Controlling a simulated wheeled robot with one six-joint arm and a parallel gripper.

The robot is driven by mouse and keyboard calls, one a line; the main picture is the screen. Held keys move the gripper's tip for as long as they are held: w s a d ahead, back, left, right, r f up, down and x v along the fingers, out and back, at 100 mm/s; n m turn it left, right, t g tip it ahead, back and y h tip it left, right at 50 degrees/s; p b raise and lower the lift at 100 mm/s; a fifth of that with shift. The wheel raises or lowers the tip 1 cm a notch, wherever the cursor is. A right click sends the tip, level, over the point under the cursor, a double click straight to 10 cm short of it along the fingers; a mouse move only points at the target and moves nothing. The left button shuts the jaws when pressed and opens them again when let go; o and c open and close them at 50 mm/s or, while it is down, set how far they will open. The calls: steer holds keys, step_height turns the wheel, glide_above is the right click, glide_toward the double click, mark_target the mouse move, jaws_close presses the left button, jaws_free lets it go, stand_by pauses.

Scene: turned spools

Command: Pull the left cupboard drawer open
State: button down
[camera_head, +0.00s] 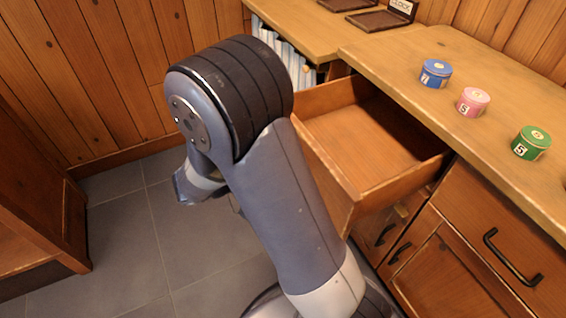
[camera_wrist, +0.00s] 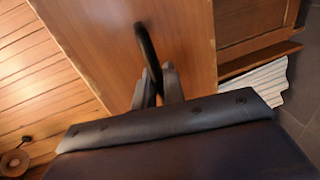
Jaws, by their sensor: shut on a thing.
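The left cupboard drawer (camera_head: 362,148) is pulled out from under the wooden counter, and its inside looks empty. Its wooden front fills the middle of the wrist view (camera_wrist: 180,30). A dark curved handle (camera_wrist: 147,45) stands on that front. My gripper (camera_wrist: 157,80) is shut on the handle, with one finger on each side of it. In the head view my arm hides the gripper, the handle and much of the drawer front.
A closed right drawer with a black handle (camera_head: 512,258) is at the right. Grey tiled floor (camera_head: 135,225) is clear at the left, beside a wooden cabinet (camera_head: 40,200).

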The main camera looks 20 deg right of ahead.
steer(key=c, duration=1.6)
jaws_free()
steer(key=shift+c, duration=0.2)
steer(key=w+p+v, duration=0.1)
steer(key=p+v, duration=0.1)
steer(key=v, duration=0.8)
steer(key=shift+s+a, duration=0.35)
steer(key=shift+s, duration=0.1)
steer(key=shift+r, duration=0.1)
steer(key=b+x, duration=0.2)
steer(key=x, duration=0.8)
steer(key=shift+d, duration=0.65)
